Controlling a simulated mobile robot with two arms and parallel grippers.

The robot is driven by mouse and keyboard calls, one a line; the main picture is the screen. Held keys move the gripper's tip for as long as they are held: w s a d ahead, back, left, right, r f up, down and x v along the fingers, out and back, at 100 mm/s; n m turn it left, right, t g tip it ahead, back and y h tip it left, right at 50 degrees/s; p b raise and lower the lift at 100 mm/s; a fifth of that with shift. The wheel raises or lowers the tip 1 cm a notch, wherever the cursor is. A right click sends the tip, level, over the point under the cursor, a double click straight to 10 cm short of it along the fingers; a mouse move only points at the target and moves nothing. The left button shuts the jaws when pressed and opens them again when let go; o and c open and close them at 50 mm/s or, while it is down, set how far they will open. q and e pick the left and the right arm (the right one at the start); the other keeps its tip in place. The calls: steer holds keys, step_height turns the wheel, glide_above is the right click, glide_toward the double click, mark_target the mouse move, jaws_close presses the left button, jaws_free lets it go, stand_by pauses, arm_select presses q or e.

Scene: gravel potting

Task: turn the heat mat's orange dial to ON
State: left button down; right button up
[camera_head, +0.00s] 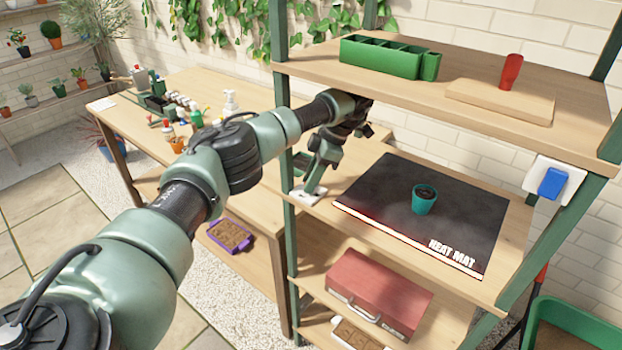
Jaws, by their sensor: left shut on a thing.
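The black heat mat (385,205) lies on the middle shelf, with its white "HEAT MAT" lettering at the front right. A teal pot (424,200) with dark soil stands upright on it. A reddish glow shows along the mat's front left edge. A white control base (309,197) sits at the shelf's left end, beside the mat. My left gripper (308,188) points down onto this base and is shut on the dial there. The fingers hide the orange dial, so its setting cannot be read. My right gripper is out of view.
A green post (291,235) stands close to my left gripper. The upper shelf (460,75) overhangs it, carrying a green planter (385,57) and a red-handled tool (511,70). A blue switch (553,182) is on the right post. A red toolbox (378,290) lies below.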

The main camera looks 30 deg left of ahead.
arm_select(q)
steer(key=shift+r+n, duration=0.1)
steer(key=shift+n, duration=0.3)
steer(key=c, duration=1.5)
jaws_free()
steer(key=shift+m, duration=0.3)
